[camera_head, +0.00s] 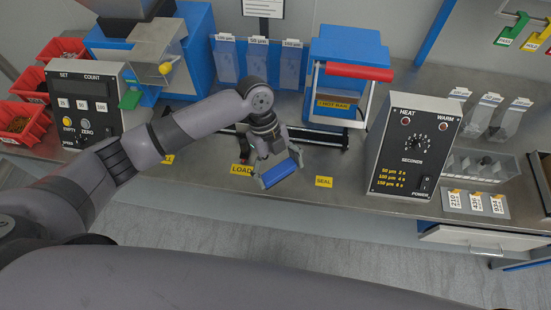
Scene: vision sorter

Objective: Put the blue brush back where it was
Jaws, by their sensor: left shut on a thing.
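My left gripper (276,165) reaches over the front of the steel bench and is shut on a blue bar-shaped thing, which I take to be the blue brush (281,173). The brush is held lengthwise between the fingers, between the yellow LOAD label (241,170) and the SEAL label (324,182). Its bristles cannot be made out. I cannot tell whether it touches the bench. My right gripper is not in view.
A blue sealer with a red handle (360,72) stands behind, marked HOT BAR. A heat control box (413,146) stands to the right. A count box (88,101) and red bins (21,123) are left. Bench between gripper and heat box is mostly clear.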

